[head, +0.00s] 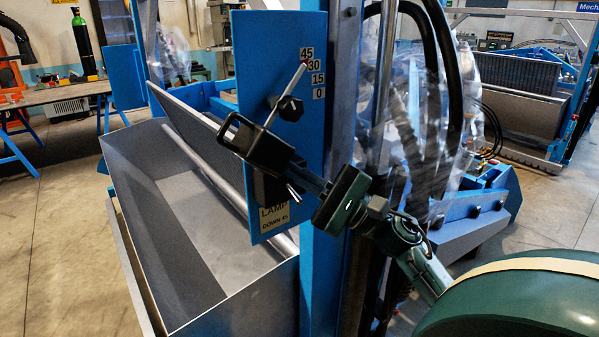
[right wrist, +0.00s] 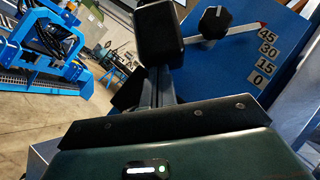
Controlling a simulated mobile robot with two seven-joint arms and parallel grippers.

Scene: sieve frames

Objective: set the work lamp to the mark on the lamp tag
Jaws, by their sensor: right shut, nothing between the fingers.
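The lamp tag (head: 274,217) is on the lower part of a blue panel (head: 262,70) and reads "LAMP DOWN 45". A pale rod (head: 288,88) with a red tip crosses a black knob (head: 290,107) on the panel; the knob also shows in the right wrist view (right wrist: 215,21). The red tip (right wrist: 263,25) is beside the 45 label (right wrist: 268,34). My right gripper (head: 258,146) is shut in front of the panel, at the rod's lower end. It hides that end, and I cannot tell whether they touch. The lamp head is not clearly distinguishable. My left gripper is not in view.
The scale on the panel reads 45, 30, 15 and 0 (head: 319,94). An open grey trough (head: 125,160) stands to the left below the panel. A blue upright (head: 318,270) and dark hoses (head: 445,80) crowd the right side. Open floor lies at the far left.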

